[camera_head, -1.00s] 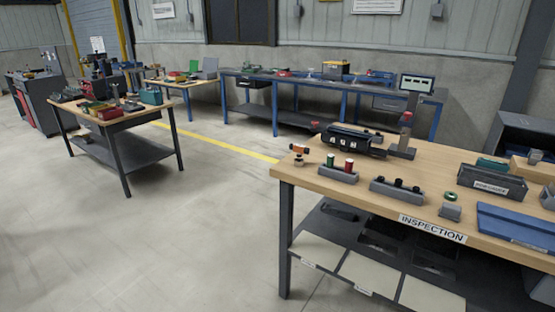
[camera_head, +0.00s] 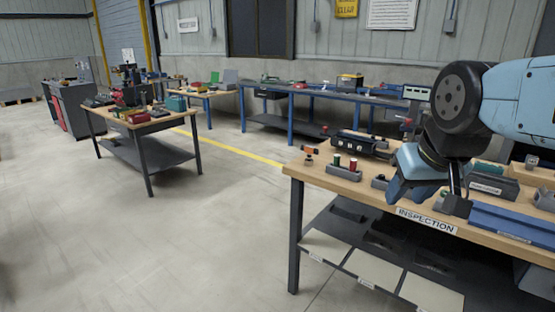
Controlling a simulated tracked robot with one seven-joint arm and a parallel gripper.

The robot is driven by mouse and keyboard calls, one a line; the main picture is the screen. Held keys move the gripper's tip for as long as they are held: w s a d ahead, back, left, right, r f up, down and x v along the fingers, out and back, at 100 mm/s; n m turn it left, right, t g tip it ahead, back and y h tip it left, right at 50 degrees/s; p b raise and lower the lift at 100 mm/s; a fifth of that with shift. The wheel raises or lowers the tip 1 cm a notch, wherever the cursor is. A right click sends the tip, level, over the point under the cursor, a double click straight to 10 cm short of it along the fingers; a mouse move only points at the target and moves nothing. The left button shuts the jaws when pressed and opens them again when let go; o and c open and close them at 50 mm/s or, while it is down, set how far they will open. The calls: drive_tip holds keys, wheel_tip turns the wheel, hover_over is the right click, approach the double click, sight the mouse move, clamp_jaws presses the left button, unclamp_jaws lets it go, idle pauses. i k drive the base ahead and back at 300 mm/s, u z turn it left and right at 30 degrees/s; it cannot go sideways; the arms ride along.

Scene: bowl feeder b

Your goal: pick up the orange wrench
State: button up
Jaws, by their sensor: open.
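I cannot make out an orange wrench for certain. A small orange and black item (camera_head: 310,150) stands at the left end of the inspection bench, too small to tell what it is. My gripper (camera_head: 456,205) hangs over the front part of that bench, pointing down, to the right of the orange item and well apart from it. It is open, and I see nothing held in it. My arm hides part of the bench top and the things behind it.
The inspection bench (camera_head: 428,220) holds a block with red and green pieces (camera_head: 344,170), a black case (camera_head: 360,143), a dark bin (camera_head: 492,184) and a blue tray (camera_head: 510,222). A smaller cluttered table (camera_head: 140,122) stands at the left. The floor between them is clear.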

sight(309, 162)
drive_tip(key=k, duration=0.7)
drive_tip(key=u, duration=0.25)
drive_tip(key=i, duration=0.7)
drive_tip(key=z, duration=0.15)
drive_tip(key=k, duration=0.5)
drive_tip(key=z, duration=0.6)
drive_tip(key=i, duration=1.7)
drive_tip(key=u, duration=0.1)
